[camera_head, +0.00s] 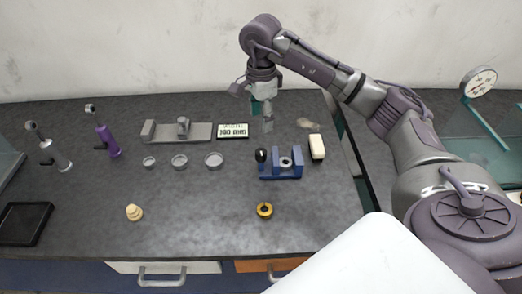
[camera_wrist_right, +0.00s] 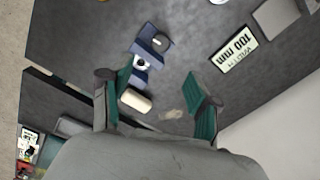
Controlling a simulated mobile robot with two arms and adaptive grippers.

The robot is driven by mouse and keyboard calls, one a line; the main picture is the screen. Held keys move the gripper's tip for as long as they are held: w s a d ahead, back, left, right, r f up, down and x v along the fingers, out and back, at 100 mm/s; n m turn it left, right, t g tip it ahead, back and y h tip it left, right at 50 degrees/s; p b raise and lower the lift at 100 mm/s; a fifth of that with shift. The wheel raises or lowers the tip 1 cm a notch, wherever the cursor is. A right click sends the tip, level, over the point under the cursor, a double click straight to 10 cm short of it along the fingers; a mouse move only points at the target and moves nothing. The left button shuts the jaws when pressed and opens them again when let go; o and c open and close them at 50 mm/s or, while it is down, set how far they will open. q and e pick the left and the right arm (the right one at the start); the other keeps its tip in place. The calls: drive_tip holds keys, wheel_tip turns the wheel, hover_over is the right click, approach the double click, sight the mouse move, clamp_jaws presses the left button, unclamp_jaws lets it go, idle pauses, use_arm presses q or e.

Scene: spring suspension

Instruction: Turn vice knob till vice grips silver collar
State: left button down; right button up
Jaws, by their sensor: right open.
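The blue vice (camera_head: 290,174) stands on the dark bench, right of centre in the head view. Its black-topped knob (camera_head: 261,156) is at its left end. The silver collar (camera_head: 285,162) sits between the vice's upright blocks; I cannot tell if the jaws touch it. My right gripper (camera_head: 262,118) is above the bench, behind and above the vice, apart from it. In the right wrist view the gripper (camera_wrist_right: 150,88) is open and empty, with green fingers apart. The vice (camera_wrist_right: 146,59) shows beyond them. My left gripper is not in view.
A white block (camera_head: 317,147) lies right of the vice, near the bench edge. A 100 mm sign (camera_head: 233,130) and a grey fixture (camera_head: 196,132) stand left. A brass ring (camera_head: 264,210) lies in front. Several shallow grey dishes sit mid-bench. The front middle is mostly clear.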

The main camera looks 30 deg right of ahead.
sight(261, 151)
wheel_tip(261, 151, down, 12)
drive_tip(key=p, duration=0.3)
drive_tip(key=shift+a, duration=0.1)
drive_tip(key=shift+f, duration=0.75)
drive_tip(key=c, duration=1.2)
drive_tip(key=shift+o, duration=0.2)
drive_tip(key=shift+w+m, duration=0.1)
drive_tip(key=shift+m, duration=0.2)
drive_tip(key=shift+m+b, duration=0.3)
drive_tip(key=shift+m, duration=0.1)
